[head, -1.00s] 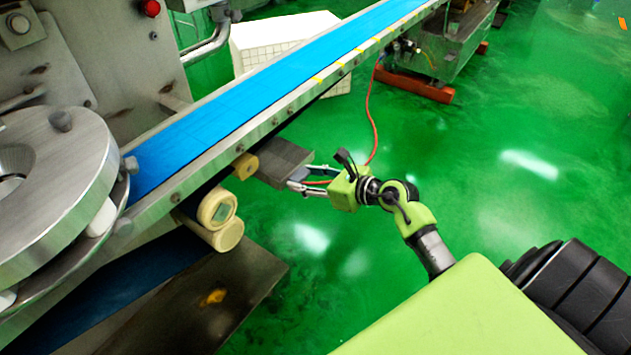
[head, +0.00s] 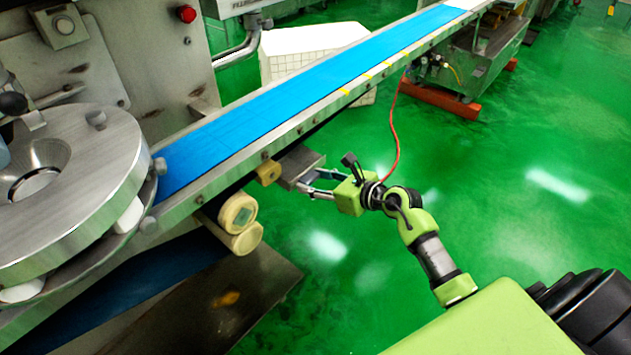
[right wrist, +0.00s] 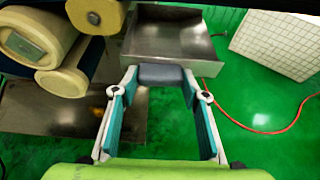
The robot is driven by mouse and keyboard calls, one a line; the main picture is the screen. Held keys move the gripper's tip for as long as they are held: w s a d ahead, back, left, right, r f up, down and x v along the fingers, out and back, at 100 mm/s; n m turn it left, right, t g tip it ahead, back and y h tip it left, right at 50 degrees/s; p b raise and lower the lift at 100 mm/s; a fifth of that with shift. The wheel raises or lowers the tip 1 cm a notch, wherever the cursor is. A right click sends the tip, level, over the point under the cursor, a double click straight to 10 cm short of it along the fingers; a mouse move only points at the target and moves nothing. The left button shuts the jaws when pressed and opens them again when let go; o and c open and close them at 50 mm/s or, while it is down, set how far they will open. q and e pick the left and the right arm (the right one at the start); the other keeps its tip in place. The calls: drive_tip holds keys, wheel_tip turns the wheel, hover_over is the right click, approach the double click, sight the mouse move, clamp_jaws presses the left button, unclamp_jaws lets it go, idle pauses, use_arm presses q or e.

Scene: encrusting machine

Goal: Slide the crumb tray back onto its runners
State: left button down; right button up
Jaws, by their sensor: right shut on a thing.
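The crumb tray (head: 302,164) is a shallow grey metal tray beside and partly under the near edge of the blue conveyor (head: 300,92). In the right wrist view the tray (right wrist: 172,38) appears level and empty, with a dark grey handle (right wrist: 160,75) on its near side. My right gripper (head: 309,184) is shut on this handle, with one finger on each side; its fingers also show in the right wrist view (right wrist: 160,84). The runners are hidden under the conveyor, so I cannot tell whether the tray touches them. My left gripper is not in view.
Cream rollers (head: 240,222) and a smaller yellow roller (head: 268,172) sit left of the tray. A brown metal plate (head: 255,290) lies below them. A red hose (head: 393,130) hangs behind my right gripper. Green floor is open to the right.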

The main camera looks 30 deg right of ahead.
drive_tip(key=shift+f, duration=0.15)
drive_tip(key=o, duration=1.4)
drive_tip(key=shift+c, duration=0.2)
drive_tip(key=shift+f, duration=0.1)
drive_tip(key=shift+s, duration=0.1)
